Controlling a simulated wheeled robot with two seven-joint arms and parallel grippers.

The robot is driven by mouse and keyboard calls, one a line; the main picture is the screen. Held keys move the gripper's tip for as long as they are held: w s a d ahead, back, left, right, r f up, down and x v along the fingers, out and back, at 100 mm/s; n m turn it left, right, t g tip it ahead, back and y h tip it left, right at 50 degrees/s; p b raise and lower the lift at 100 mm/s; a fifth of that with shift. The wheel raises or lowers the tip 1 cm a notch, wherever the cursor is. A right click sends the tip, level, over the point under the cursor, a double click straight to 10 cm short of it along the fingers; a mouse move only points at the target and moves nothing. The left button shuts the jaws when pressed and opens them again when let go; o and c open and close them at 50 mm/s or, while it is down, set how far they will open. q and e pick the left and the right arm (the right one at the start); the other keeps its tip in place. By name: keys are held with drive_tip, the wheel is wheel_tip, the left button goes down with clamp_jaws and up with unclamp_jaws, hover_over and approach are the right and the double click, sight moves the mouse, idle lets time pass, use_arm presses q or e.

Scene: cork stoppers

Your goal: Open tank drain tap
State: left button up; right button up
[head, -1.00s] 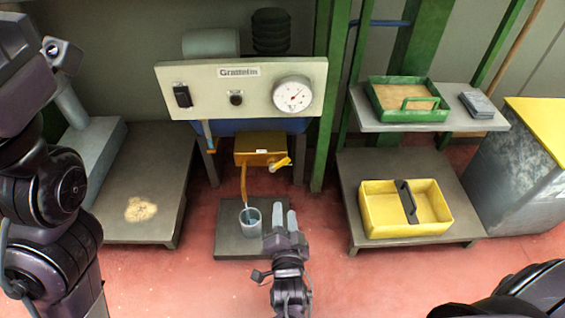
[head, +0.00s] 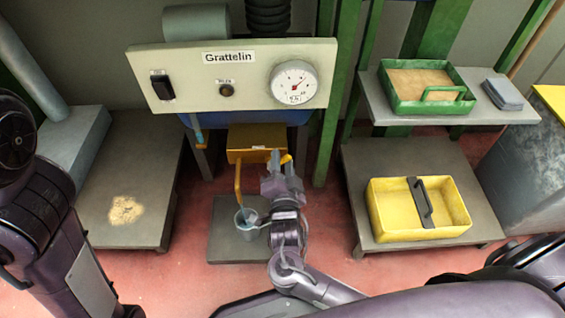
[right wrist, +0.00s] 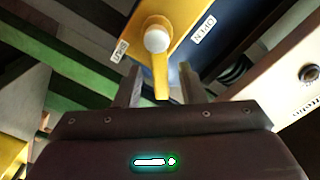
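The drain tap's yellow lever (right wrist: 160,75) hangs from a pale round hub (right wrist: 156,38) in the right wrist view. A label reading OPEN (right wrist: 203,33) is on one side; a second label (right wrist: 119,50) is too small to read. My right gripper (right wrist: 158,85) is open, with its two fingers on either side of the lever's end; contact cannot be told. In the head view my right gripper (head: 281,168) is in front of the yellow tap box (head: 243,147) and hides most of the lever. A curved yellow spout (head: 238,180) points down. My left gripper is out of view.
A yellow tray (head: 388,236) sits on a shelf at right; a green upright (head: 327,135) stands between.

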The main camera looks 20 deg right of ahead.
drive_tip(key=shift+w+d, duration=0.2)
drive_tip(key=shift+w, duration=0.3)
drive_tip(key=shift+c, duration=0.3)
clamp_jaws()
